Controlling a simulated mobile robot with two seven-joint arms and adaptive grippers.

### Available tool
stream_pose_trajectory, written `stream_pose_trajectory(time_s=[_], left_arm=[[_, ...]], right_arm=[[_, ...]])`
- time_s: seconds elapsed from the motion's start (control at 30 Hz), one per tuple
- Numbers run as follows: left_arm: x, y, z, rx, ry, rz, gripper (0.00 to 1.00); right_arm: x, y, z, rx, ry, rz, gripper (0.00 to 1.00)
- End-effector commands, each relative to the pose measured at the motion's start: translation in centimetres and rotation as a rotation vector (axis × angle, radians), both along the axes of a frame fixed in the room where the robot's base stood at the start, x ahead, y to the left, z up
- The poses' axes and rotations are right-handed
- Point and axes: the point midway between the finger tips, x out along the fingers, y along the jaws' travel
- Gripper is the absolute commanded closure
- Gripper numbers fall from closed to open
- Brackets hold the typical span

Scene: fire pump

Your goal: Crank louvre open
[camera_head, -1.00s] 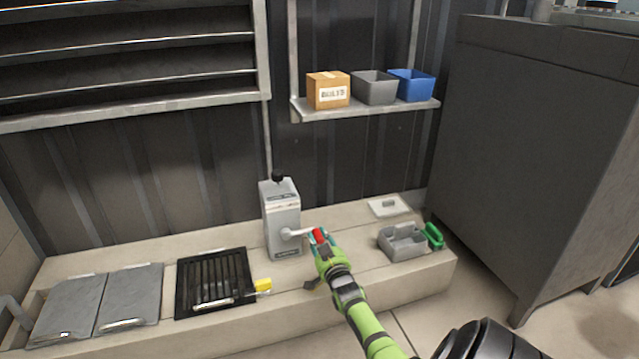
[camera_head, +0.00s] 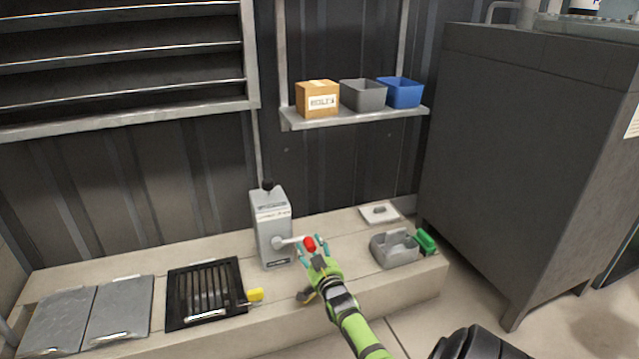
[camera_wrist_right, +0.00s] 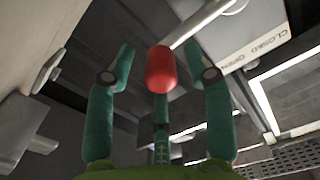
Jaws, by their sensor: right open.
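The grey crank box (camera_head: 271,228) stands upright on the ledge below the louvre (camera_head: 120,60), which has several slats with dark gaps between them. Its crank arm (camera_head: 290,241) points right and ends in a red knob (camera_head: 309,243). My right gripper (camera_head: 314,246) is open, with its teal fingers around the knob. In the right wrist view the red knob (camera_wrist_right: 160,69) sits between the spread fingers, with gaps on both sides. A label reading "CLOSED OPEN" (camera_wrist_right: 262,45) shows on the box there. My left gripper is not in view.
A grey caddy (camera_head: 395,249) and green handle (camera_head: 426,241) are to the right. A shelf (camera_head: 355,117) holds a carton and bins. A dark cabinet (camera_head: 530,150) stands right.

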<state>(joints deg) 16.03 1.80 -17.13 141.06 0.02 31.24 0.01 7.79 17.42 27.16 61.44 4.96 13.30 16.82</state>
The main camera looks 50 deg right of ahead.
Motion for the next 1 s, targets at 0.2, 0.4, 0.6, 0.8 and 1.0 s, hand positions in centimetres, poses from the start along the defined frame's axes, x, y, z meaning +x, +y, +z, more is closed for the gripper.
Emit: stream_pose_trajectory(time_s=[0.2,0.4,0.6,0.8,1.0], left_arm=[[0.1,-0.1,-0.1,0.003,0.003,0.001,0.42],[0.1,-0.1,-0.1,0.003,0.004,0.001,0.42],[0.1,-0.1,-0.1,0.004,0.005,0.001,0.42],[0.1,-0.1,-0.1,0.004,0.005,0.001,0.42],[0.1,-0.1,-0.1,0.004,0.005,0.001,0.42]], right_arm=[[-2.9,1.8,-0.2,0.001,0.002,-0.001,0.47],[-6.4,3.8,-0.1,0.002,0.001,-0.002,0.47],[-8.8,5.2,0.0,0.002,0.001,-0.002,0.47],[-9.6,5.7,0.1,0.001,0.000,-0.002,0.47],[-9.6,5.7,0.1,0.001,-0.001,-0.002,0.47]])
